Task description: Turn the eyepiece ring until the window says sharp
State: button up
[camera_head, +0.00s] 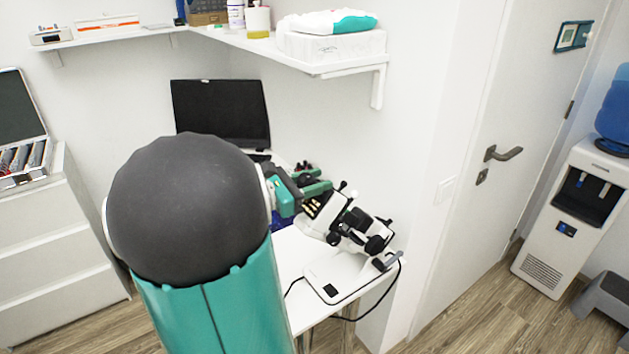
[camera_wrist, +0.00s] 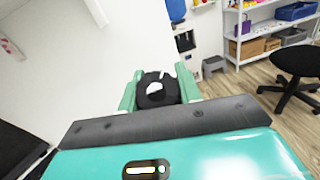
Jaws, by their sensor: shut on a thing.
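A white microscope with black knobs (camera_head: 352,228) stands on the white desk (camera_head: 290,252), right of my arm in the head view. My gripper (camera_wrist: 160,80) has its green fingers on both sides of a round black part, the eyepiece ring (camera_wrist: 153,96), and is shut on it. The ring's face shows a white patch. In the head view my gripper (camera_head: 316,184) is at the upper left of the microscope, partly hidden by my own arm. The ring cannot be made out there. No readable word of a window shows in either view.
A dark monitor (camera_head: 221,112) stands at the back of the desk. A wall shelf (camera_head: 335,66) with a white box hangs above. A black cable (camera_head: 385,285) runs by the microscope base. A door (camera_head: 500,120) and water cooler (camera_head: 570,215) are at the right.

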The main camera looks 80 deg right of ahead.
jog(key=shift+a+f+m+g+y, duration=0.1)
jog(key=shift+m+g+y, duration=0.45)
jog(key=shift+m+y, duration=0.8)
jog(key=shift+a+m+g+y, duration=0.1)
jog(key=shift+m+g+y, duration=0.6)
jog(key=shift+m, duration=1.15)
jog(key=shift+t+y, duration=0.25)
jog(key=shift+y, duration=0.1)
jog(key=o, duration=1)
jog(key=shift+a, duration=0.1)
jog(key=shift+s, duration=0.1)
jog(key=v, duration=1.3)
jog(key=shift+w, duration=0.4)
jog(key=shift+a, duration=0.1)
